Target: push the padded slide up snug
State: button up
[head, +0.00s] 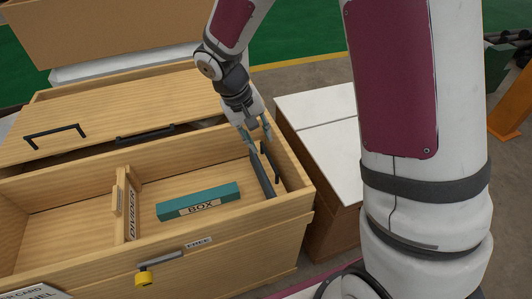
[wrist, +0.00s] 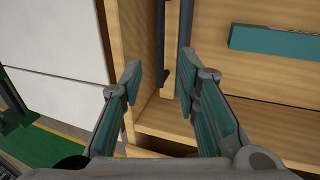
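In the wrist view the strip (wrist: 185,45) and the handle (wrist: 162,45) run side by side. My gripper (head: 254,132) points down at the far end of the strip. In the wrist view its fingers (wrist: 165,88) are apart, with the handle and strip ends between or just beyond them. Contact cannot be told.
A teal box (head: 198,203) marked BOX lies in the right compartment, left of the strip. A divider (head: 130,203) stands farther left. A lever with a yellow knob (head: 145,278) and a FREE label are on the front. A white-topped cabinet (head: 325,130) stands close right.

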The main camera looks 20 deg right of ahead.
aim_at(268, 156)
jog(key=b+x, duration=0.1)
jog(key=x, duration=0.5)
jog(key=shift+f+b, duration=0.3)
jog(key=shift+f, duration=0.05)
grip_shut()
